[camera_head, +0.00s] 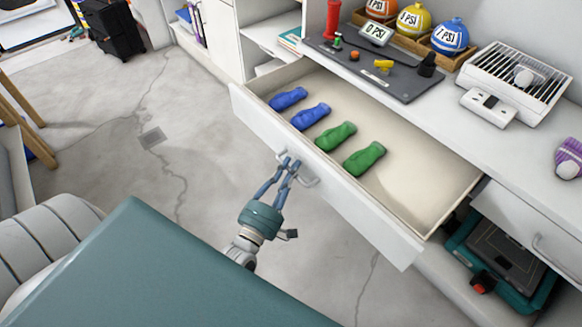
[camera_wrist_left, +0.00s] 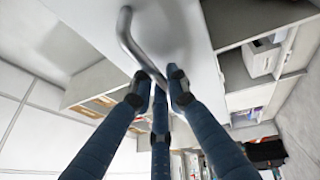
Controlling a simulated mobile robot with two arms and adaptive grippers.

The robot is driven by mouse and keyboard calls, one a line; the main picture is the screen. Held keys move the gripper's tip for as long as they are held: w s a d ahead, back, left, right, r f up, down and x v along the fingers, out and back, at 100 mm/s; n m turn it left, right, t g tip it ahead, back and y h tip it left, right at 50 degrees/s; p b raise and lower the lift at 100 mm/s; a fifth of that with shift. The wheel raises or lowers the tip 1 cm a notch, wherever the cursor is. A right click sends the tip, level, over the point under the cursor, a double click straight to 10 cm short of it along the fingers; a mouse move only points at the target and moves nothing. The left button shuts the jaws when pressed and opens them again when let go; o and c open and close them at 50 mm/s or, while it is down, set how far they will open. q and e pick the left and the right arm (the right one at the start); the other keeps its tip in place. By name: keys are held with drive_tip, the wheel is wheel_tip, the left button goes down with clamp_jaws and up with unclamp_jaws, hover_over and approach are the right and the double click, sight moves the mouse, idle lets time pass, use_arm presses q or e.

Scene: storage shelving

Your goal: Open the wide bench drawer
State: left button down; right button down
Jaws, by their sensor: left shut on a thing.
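The wide bench drawer (camera_head: 335,192) stands pulled out from under the bench top in the head view, its inside open to view. Two blue and two green bottle-like items lie in a row in it. My left gripper (camera_head: 288,165) is at the front of the drawer, shut on its metal bar handle (camera_head: 310,182). In the left wrist view the blue fingers (camera_wrist_left: 160,82) close around one end of the handle (camera_wrist_left: 127,30), against the white drawer front (camera_wrist_left: 185,35). My right gripper is in neither view.
A second drawer (camera_head: 530,225) is at right, above a teal case (camera_head: 500,265).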

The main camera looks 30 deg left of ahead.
use_arm(q)
drive_tip(key=c, duration=1.7)
unclamp_jaws()
drive_tip(key=shift+d, duration=0.1)
drive_tip(key=shift+s, duration=0.15)
drive_tip(key=s, duration=0.4)
drive_tip(key=s+f, duration=0.1)
drive_tip(key=s, duration=0.2)
drive_tip(key=s+f, duration=0.1)
drive_tip(key=s, duration=0.3)
drive_tip(key=shift+s+d+f, duration=0.15)
drive_tip(key=shift+s+d, duration=0.1)
drive_tip(key=shift+s, duration=0.05)
